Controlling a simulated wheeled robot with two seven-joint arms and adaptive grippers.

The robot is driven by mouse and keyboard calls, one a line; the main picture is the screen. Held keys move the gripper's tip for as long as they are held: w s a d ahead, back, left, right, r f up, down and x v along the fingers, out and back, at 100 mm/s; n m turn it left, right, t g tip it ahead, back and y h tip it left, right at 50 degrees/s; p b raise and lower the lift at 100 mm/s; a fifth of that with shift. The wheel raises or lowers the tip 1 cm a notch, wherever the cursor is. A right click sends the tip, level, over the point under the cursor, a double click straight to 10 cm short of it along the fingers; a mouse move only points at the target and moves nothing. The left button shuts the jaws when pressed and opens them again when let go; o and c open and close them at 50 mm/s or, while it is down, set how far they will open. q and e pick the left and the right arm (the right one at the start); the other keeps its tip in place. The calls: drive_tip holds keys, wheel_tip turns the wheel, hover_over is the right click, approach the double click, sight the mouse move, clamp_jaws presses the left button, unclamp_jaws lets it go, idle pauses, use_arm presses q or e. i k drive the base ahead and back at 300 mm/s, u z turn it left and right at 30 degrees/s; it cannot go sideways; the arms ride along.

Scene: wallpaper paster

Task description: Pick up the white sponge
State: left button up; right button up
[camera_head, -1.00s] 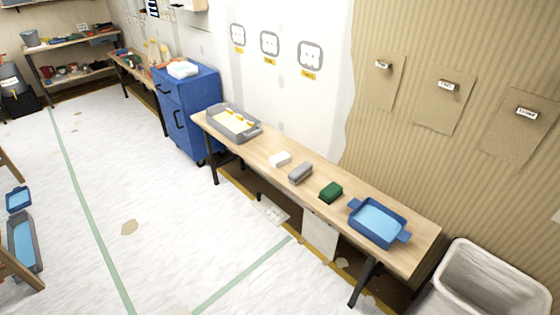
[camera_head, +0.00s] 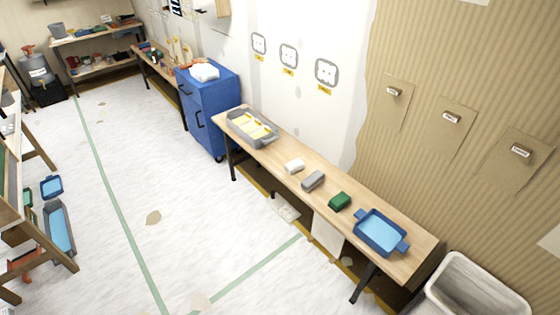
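The white sponge (camera_head: 294,166) is a small white block lying on the long wooden bench (camera_head: 276,161) along the wall. It sits between a grey tray (camera_head: 236,128) on its left and a grey sponge (camera_head: 313,180) on its right. A green sponge (camera_head: 340,201) lies further right on the same bench. Nothing touches the white sponge. Neither of my grippers shows in the view.
A blue tray of water (camera_head: 381,231) stands at the bench's right end, beside a whitish bin (camera_head: 476,287). A blue cabinet (camera_head: 208,112) stands past the bench's left end. The floor (camera_head: 170,215) before the bench is mostly clear. A shelf (camera_head: 22,195) stands at the left edge.

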sight(293, 167)
drive_tip(key=z, duration=0.1)
drive_tip(key=i, duration=0.9)
drive_tip(key=z, duration=0.35)
